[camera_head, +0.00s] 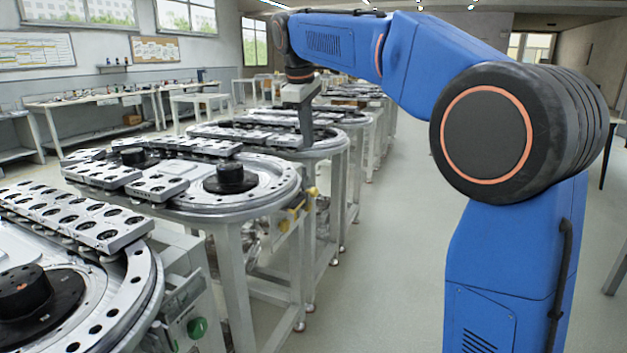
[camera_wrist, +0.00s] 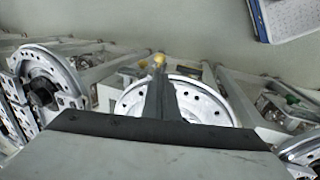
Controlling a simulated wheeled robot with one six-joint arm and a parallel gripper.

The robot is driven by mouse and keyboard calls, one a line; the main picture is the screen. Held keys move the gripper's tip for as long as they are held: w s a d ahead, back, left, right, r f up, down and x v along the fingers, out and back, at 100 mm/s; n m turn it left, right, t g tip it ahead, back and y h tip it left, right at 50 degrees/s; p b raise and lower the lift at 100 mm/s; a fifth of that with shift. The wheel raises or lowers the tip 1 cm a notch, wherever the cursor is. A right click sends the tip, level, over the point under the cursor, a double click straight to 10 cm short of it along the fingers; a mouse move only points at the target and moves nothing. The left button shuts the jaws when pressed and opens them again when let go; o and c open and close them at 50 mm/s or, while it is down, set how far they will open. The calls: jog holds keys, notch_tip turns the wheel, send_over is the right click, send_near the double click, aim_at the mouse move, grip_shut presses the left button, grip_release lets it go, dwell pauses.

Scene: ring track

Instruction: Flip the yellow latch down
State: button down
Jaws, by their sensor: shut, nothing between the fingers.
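The yellow latch (camera_head: 312,191) is a small yellow piece at the edge of a ring-track table, low and just right of centre-left in the head view. In the wrist view a yellow piece (camera_wrist: 159,60) shows just beyond the fingertips, with a second yellow patch to its left. I cannot tell from these frames whether the latch is up or down. My gripper (camera_head: 306,143) points downward above the tables, and its fingers (camera_wrist: 158,82) are shut and empty. In the head view the fingertips are above the latch, apart from it. Whether they touch it is unclear in the wrist view.
Ring-track tables stand in a row; the nearest one has a rim (camera_head: 145,290) and a green button (camera_head: 197,328) on a box at its side. A round white track (camera_wrist: 205,105) lies under the fingers in the wrist view. The floor (camera_head: 385,270) to the right is clear.

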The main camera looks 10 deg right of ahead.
jog(key=shift+f, duration=0.1)
jog(key=x, duration=1.4)
notch_tip(320, 180, down, 7)
dwell(0.4)
jog(key=shift+s+f, duration=0.1)
jog(key=shift+f, duration=0.05)
send_near(315, 188)
jog(key=shift+s+a+r, duration=0.2)
jog(key=shift+s+a, duration=0.4)
jog(key=shift+s, duration=0.2)
